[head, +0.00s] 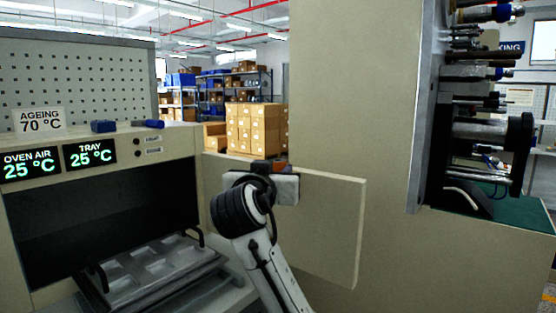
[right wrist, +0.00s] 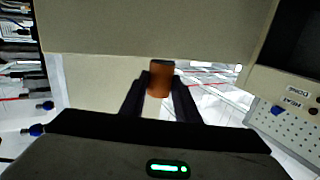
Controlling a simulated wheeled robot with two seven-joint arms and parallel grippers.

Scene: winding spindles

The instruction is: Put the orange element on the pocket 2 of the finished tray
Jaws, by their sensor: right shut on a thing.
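The orange element (right wrist: 160,80) is a short orange-brown cylinder with a dark top. In the right wrist view it sits between the two black fingers of my right gripper (right wrist: 160,92), which is shut on it. In the head view my right gripper (head: 269,168) is raised in front of the oven door, and only a small orange patch (head: 281,166) of the element shows. A grey metal tray (head: 205,271) with several shallow pockets lies at the oven mouth, left of and below the gripper. I see no label marking it as finished. My left gripper is not in view.
The open oven door (head: 325,225) stands just behind my right gripper. The oven (head: 100,225) has a dark opening, and dark handles (head: 97,277) rise from the tray. A machine with spindles (head: 480,130) stands at the right above a green surface (head: 510,213).

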